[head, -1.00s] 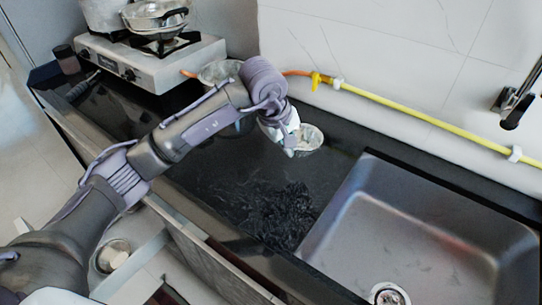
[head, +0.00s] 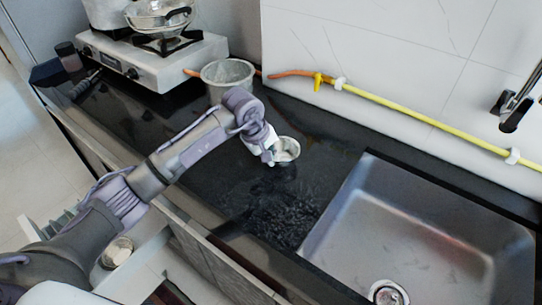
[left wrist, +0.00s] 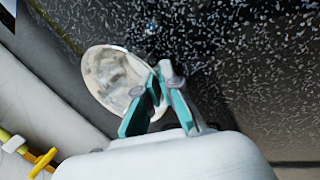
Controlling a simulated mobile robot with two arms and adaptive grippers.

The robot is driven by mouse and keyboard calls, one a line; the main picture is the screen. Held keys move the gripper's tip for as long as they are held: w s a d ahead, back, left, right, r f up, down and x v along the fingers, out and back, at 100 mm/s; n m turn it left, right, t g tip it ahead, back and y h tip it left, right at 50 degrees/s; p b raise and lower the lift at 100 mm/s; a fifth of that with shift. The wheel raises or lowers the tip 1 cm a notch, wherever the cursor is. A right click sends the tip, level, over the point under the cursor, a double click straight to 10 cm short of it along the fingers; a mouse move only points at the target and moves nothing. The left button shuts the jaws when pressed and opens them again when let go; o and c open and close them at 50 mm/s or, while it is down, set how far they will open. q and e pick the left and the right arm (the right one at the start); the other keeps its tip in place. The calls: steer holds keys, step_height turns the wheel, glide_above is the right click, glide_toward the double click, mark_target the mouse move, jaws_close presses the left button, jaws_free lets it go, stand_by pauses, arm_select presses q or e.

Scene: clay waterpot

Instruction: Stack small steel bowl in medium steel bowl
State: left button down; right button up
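My right gripper is not in view.
A larger grey metal container (head: 227,73) stands by the wall behind my left arm. A white stove (head: 150,58) with a pan (head: 158,14) is at the upper left. The sink (head: 425,225) is at the right. A yellow hose (head: 420,117) runs along the wall.

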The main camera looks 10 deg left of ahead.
arm_select(q)
steer(key=c, duration=1.8)
jaws_free()
steer(key=shift+f, duration=0.2)
steer(key=o, duration=0.5)
steer(key=shift+r, duration=0.1)
